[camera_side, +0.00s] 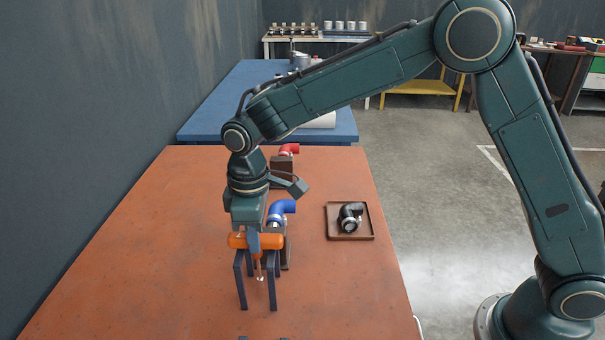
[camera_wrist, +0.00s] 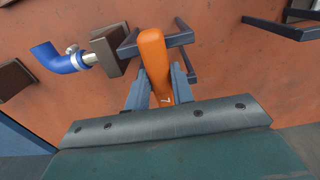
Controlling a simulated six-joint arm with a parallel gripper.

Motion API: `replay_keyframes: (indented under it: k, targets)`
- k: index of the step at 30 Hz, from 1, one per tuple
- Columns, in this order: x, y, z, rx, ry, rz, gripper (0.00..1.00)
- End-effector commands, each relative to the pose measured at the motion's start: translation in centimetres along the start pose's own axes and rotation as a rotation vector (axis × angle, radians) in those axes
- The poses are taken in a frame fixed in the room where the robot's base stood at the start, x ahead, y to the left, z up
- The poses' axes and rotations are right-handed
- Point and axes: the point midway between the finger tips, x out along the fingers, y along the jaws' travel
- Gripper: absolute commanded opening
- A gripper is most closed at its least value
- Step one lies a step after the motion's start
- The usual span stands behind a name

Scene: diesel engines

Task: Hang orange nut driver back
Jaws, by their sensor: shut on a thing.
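The orange nut driver (camera_side: 238,240) has a thick orange handle lying level and a thin shaft pointing down to a bright tip. My gripper (camera_side: 254,244) points down and is shut on the handle. In the wrist view the orange handle (camera_wrist: 153,50) runs between the two fingers of my gripper (camera_wrist: 160,88). The dark blue rack (camera_side: 242,287) stands on the orange table, and the handle is at the height of its top bars. The shaft hangs between the rack's legs. I cannot tell whether the handle touches the bars. The rack also shows in the wrist view (camera_wrist: 180,40).
A blue elbow hose (camera_side: 281,207) on a brown block stands just behind the rack. A red elbow (camera_side: 289,149) is farther back. A brown tray (camera_side: 370,236) with a black elbow is at right. Another dark frame (camera_wrist: 280,30) shows in the wrist view. The table's left side is clear.

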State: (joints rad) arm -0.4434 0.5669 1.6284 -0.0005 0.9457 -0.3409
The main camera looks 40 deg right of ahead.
Motion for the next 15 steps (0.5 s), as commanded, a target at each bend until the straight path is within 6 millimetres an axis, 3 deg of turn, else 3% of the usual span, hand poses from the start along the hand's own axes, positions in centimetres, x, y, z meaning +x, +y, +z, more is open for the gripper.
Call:
replay_keyframes:
  k: [6,7,10,15]
  targets:
    - [-0.02,0.0,-0.01,0.0,0.001,0.0,0.0]
    - [-0.02,0.0,-0.01,0.0,0.001,0.0,0.28]
    - [-0.02,0.0,-0.01,0.0,0.001,0.0,0.47]
    - [-0.02,0.0,-0.01,0.0,0.0,0.0,0.49]
